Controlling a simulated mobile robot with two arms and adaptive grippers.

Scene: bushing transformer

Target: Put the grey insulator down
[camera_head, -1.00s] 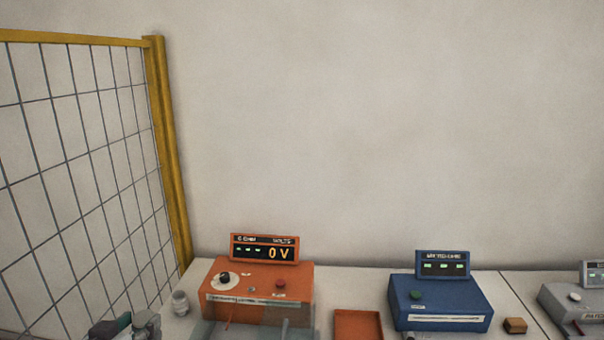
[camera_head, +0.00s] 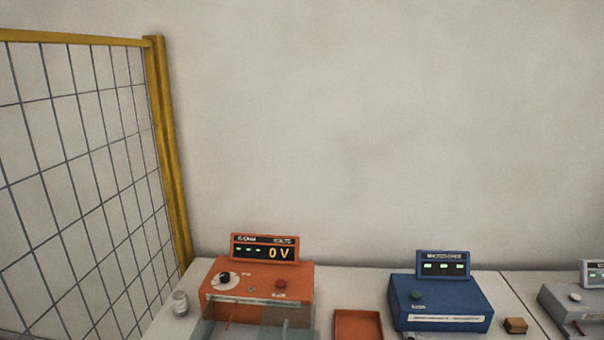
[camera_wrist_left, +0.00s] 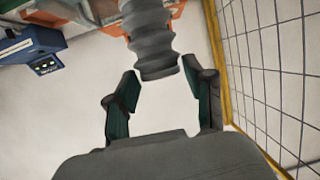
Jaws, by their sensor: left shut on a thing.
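The grey insulator (camera_wrist_left: 152,40) is a ribbed grey cylinder in the left wrist view. It runs from the top edge down to between the fingertips. My left gripper (camera_wrist_left: 160,72) is shut on its near end, with one dark green-lined finger on each side. The insulator's far end is cut off by the top of the picture, so I cannot tell whether it touches anything. In the head view neither the insulator nor my left gripper shows. My right gripper is in no view.
The orange voltage box (camera_head: 258,285) with a clear front guard stands on the table. A small pale cylinder (camera_head: 180,303) is left of it, an orange tray (camera_head: 358,326) and a blue meter box (camera_head: 440,302) right of it. A yellow-framed mesh fence (camera_head: 80,170) borders the left.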

